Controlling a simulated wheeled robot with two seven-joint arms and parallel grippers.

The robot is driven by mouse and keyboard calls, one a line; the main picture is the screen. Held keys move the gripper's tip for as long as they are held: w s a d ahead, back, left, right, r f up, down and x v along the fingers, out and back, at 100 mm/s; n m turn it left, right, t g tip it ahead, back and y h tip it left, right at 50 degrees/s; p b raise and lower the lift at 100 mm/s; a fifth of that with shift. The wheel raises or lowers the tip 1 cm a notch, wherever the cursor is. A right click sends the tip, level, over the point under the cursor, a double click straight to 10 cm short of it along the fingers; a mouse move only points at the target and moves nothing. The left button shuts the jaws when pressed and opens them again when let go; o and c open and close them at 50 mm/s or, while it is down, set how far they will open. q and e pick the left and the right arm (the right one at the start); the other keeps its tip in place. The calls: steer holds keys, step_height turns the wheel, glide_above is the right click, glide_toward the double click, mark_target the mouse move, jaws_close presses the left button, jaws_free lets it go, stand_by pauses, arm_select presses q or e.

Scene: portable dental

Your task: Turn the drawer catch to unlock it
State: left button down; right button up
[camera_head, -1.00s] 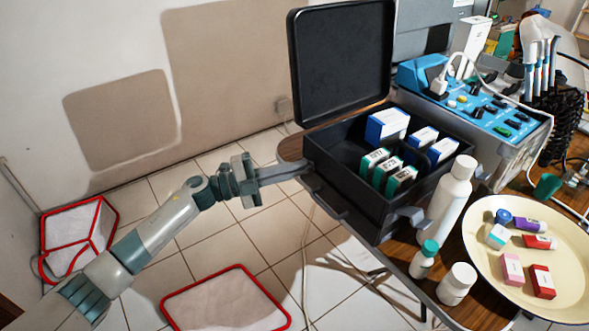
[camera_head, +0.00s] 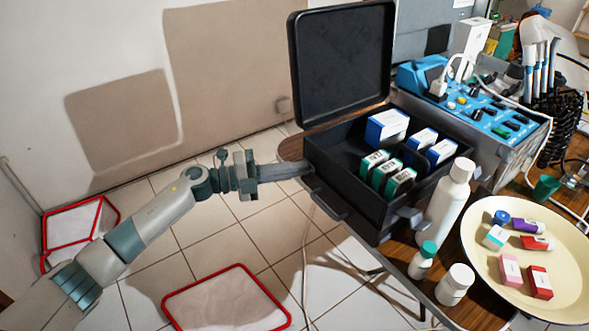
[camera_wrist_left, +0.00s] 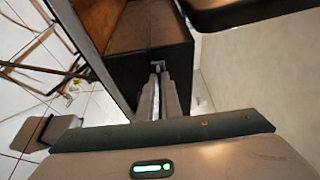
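The black case (camera_head: 345,190) stands open on the wooden table, its lid (camera_head: 340,62) raised. My left gripper (camera_head: 302,170) reaches in from the left, its fingertips at the case's left side. In the left wrist view the two fingers (camera_wrist_left: 160,92) lie close together, with a narrow gap between them. A small grey drawer catch (camera_wrist_left: 158,66) on the dark case side shows between their tips, and they appear closed on it. The tips hide the catch in the head view. My right gripper is not in view.
Several small boxes (camera_head: 387,127) sit in the case. A white bottle (camera_head: 449,205), smaller bottles and a cream tray (camera_head: 480,262) stand to the right. A blue control unit (camera_head: 480,105) is behind. Red-rimmed bins (camera_head: 228,300) stand on the floor; the floor left of the case is otherwise open.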

arm_select(q)
steer(key=c, duration=2)
jaws_free()
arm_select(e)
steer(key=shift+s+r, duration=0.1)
arm_select(q)
steer(key=shift+d, duration=0.1)
